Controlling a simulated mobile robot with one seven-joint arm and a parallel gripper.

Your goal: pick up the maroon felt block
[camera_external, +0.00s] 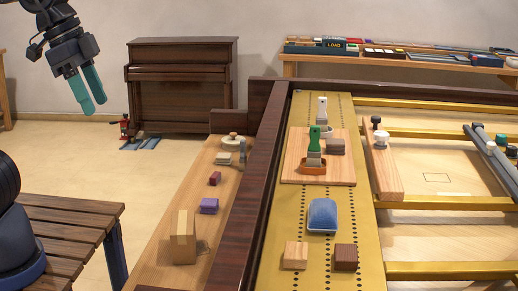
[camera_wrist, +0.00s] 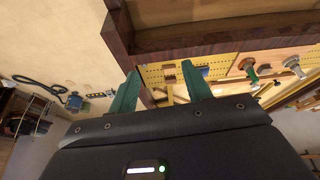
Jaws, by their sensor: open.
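The maroon felt block (camera_external: 215,178) is small and lies on the light wooden ledge, between a purple block (camera_external: 209,205) and a pale block (camera_external: 224,158). My gripper (camera_external: 95,107) hangs at the upper left in the external view, high above the floor and well to the left of the ledge. Its two green fingers are apart with nothing between them. In the wrist view the fingers (camera_wrist: 160,85) also stand apart. I cannot make out the maroon felt block in the wrist view.
A tall tan wooden block (camera_external: 183,237) stands at the ledge's near end. A dark wooden rail (camera_external: 235,222) runs along the ledge's right side. Beyond it lie a blue-topped block (camera_external: 322,215) and a wooden tray (camera_external: 290,176) with a green-handled brush (camera_external: 314,140). A slatted bench (camera_external: 75,222) stands left.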

